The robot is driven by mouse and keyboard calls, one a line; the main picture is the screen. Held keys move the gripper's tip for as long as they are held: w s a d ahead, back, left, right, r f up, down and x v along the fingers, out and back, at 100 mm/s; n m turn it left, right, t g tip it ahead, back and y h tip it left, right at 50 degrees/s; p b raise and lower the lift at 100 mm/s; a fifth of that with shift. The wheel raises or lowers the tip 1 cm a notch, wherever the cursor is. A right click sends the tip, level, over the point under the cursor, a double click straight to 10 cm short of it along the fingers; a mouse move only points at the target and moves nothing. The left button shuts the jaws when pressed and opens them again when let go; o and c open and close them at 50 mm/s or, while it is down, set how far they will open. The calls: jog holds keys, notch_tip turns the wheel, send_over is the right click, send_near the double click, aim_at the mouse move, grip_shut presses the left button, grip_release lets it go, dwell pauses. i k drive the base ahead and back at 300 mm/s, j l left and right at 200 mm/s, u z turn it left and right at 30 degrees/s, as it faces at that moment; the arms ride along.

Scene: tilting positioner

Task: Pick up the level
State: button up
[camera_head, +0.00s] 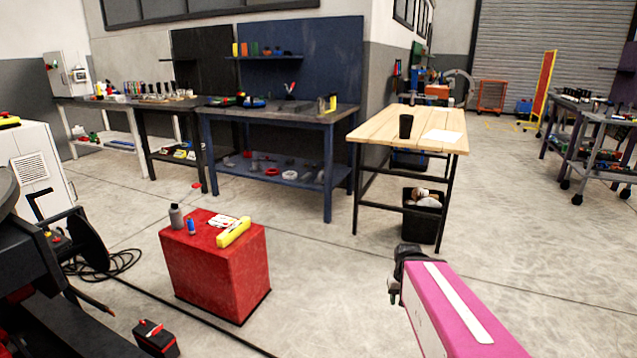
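A yellow bar-shaped object (233,232), which looks like the level, lies on the top of a red cabinet (218,275) left of centre. It lies at a slant near the cabinet top's right side. My pink arm reaches in from the bottom right, and my dark gripper (396,282) shows at its far end. My gripper is to the right of the red cabinet, apart from it and the level. The fingers are small and partly hidden by the arm, so I cannot tell whether they are open.
A black machine stands at left, with a red-black toolbox (155,338) nearby. A wooden table (390,130) stands behind. The floor between cabinet and arm is clear.

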aim_at(234, 232)
jog(key=i+u, duration=0.2)
jog(key=i, duration=0.25)
jog(key=i+l+u, duration=0.15)
jog(key=i, duration=0.25)
jog(key=i+l+u, duration=0.2)
jog(key=i, duration=0.25)
jog(key=i+l+u, duration=0.15)
jog(key=i, duration=0.25)
jog(key=i+l+u, duration=0.2)
jog(key=u, duration=0.2)
jog(key=i+l+u, duration=0.6)
jog(key=u, duration=0.2)
jog(key=i+l+u, duration=0.15)
jog(key=l+u, duration=0.25)
jog(key=j+u, duration=0.15)
jog(key=i+l, duration=0.05)
